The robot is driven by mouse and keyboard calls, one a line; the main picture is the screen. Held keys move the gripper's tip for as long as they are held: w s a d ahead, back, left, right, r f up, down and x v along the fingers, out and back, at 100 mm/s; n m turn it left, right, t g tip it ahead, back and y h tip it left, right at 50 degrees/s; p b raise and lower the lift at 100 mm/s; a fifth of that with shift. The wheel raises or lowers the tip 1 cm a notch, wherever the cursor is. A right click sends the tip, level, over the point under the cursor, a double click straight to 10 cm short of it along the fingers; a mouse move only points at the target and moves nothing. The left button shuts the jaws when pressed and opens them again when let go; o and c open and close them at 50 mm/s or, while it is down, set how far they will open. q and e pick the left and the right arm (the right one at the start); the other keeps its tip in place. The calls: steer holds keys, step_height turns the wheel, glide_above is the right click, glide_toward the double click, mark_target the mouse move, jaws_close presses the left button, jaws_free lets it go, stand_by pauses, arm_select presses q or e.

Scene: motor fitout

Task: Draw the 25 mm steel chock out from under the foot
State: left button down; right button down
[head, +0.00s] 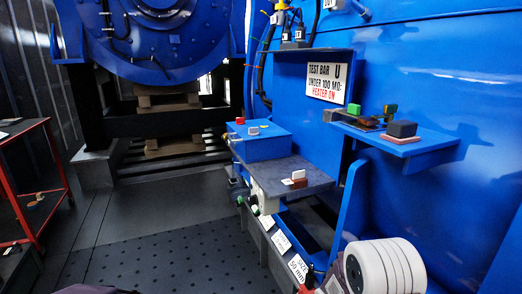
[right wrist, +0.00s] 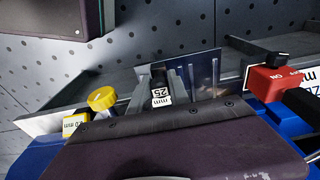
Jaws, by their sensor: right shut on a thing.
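The steel chock (right wrist: 161,93) carries a white "25 mm" label and shows in the middle of the right wrist view. My right gripper (right wrist: 162,84) is shut on it, with a grey finger on each side. Most of the chock's body is hidden between the fingers and I cannot tell how far it is under the foot. The foot itself cannot be made out clearly. In the head view the white rounded part of my right arm is at the bottom right, and the chock is not distinguishable there. My left gripper is not in view.
A yellow knob (right wrist: 102,98) stands left of the fingers and a red block (right wrist: 276,80) with a black knob stands right. In the head view, a size label (head: 298,268) is on the blue frame's lower edge. A grey shelf (head: 275,174) is above. The dotted floor (head: 150,245) is clear.

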steer(key=shift+r+p, duration=1.4)
steer(key=shift+r, duration=0.65)
